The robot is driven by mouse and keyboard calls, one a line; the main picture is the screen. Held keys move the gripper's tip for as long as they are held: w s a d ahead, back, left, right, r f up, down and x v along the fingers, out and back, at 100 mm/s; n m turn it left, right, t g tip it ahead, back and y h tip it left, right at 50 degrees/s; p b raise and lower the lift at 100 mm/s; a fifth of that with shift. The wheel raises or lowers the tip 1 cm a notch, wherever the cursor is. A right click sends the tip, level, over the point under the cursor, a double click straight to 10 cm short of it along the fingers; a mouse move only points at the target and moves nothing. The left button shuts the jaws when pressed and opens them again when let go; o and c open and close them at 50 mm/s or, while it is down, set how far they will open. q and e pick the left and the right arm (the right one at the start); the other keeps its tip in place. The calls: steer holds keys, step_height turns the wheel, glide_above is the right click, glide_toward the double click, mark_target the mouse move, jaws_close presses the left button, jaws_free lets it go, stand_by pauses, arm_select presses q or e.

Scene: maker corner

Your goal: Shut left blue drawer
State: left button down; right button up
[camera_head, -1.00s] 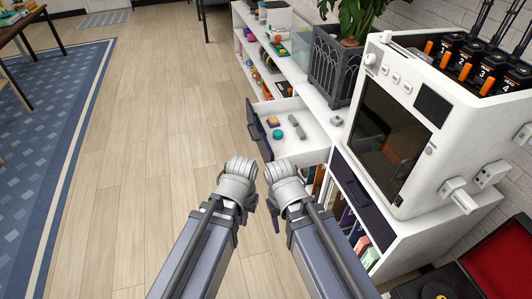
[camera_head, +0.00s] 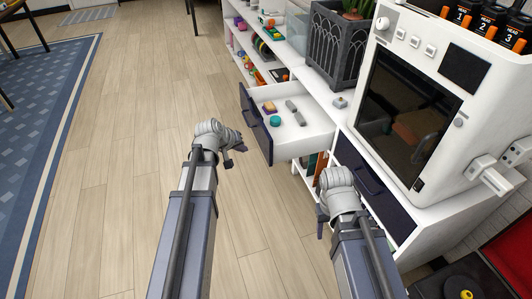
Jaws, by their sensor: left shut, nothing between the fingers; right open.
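The left blue drawer (camera_head: 257,128) stands pulled out of the white cabinet, its dark blue front with a handle facing left.
A second dark blue drawer (camera_head: 372,190) to the right is closed. A white 3D printer (camera_head: 428,110) and a grey planter (camera_head: 338,55) stand on the cabinet top. Shelves with small items run on behind. The wooden floor (camera_head: 120,130) to the left is clear.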

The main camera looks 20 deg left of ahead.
mark_target(331, 135)
arm_select(q)
steer(key=shift+w+d+f+b, duration=0.85)
steer(key=shift+w+f+b, duration=0.45)
steer(key=shift+f, duration=0.05)
steer(key=shift+w+d+f+b, duration=0.85)
steer(key=shift+w+f+b, duration=0.45)
steer(key=shift+w, duration=0.05)
steer(key=shift+w+d+f+b, duration=0.85)
steer(key=shift+w+f+b, duration=0.45)
steer(key=shift+f, duration=0.05)
steer(key=w+d, duration=0.5)
steer(key=d, duration=0.3)
steer(key=w+d, duration=0.6)
steer(key=d, duration=0.2)
steer(key=w+d, duration=0.5)
steer(key=d, duration=0.3)
steer(key=shift+w, duration=0.15)
steer(key=shift+w+d+r, duration=0.1)
steer(key=shift+d, duration=0.1)
steer(key=shift+w+d, duration=0.1)
